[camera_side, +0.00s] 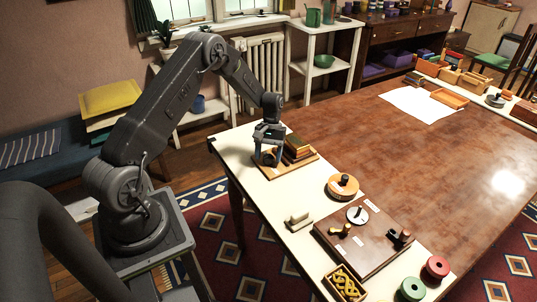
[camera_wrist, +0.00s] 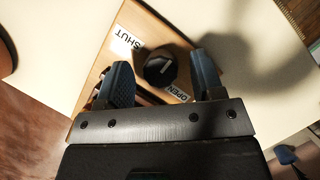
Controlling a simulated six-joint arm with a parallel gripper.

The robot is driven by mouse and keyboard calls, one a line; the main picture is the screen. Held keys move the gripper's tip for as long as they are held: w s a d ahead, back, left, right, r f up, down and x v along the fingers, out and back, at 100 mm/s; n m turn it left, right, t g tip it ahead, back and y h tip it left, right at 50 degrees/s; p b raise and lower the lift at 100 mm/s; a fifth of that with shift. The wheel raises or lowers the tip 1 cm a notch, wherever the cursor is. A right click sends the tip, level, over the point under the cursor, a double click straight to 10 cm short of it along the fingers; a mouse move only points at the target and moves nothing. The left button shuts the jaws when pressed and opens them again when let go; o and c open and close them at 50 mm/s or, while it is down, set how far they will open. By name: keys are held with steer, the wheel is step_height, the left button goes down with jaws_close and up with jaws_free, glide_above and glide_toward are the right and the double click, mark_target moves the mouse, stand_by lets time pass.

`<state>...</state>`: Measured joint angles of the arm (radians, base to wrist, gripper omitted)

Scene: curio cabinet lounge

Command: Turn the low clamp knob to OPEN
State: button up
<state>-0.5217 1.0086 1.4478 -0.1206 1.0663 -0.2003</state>
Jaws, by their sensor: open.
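The low clamp knob (camera_wrist: 160,68) is a round black knob with a pale mark on top, on a light wooden board (camera_wrist: 134,22). A white SHUT label (camera_wrist: 124,41) is up and left of it and an OPEN label (camera_wrist: 178,93) is down and right. I cannot tell exactly which way the mark points. My gripper (camera_wrist: 161,62) is open, with one blue-grey finger on each side of the knob and a gap on both sides in the wrist view. In the side view my gripper (camera_side: 269,156) is low over the board (camera_side: 292,171), and its fingers partly hide the knob.
A block of stacked slabs (camera_side: 297,147) stands on the board, right beside my gripper. A round wooden piece with a black knob (camera_side: 342,186) and a brown panel with several fittings (camera_side: 375,258) lie nearer the camera. The table's middle (camera_side: 420,150) is clear.

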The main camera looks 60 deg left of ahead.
steer(key=v, duration=1.4)
steer(key=s+d+r+m+t+y, duration=0.15)
steer(key=s+d+r, duration=0.25)
steer(key=d+r, duration=0.45)
steer(key=s+d+r+m+t+y, duration=0.1)
steer(key=s+d+r+m+t, duration=0.2)
steer(key=d+r, duration=0.5)
steer(key=s+d+m+t, duration=0.2)
steer(key=s+d, duration=0.2)
steer(key=s, duration=0.5)
steer(key=s+d+r+m+t, duration=0.1)
steer(key=s+d+m+t, duration=0.1)
steer(key=s+d, duration=0.3)
steer(key=s, duration=0.4)
steer(key=shift+s+r+m+y, duration=0.25)
steer(key=shift+s+m+y, duration=0.1)
steer(key=shift+s, duration=0.05)
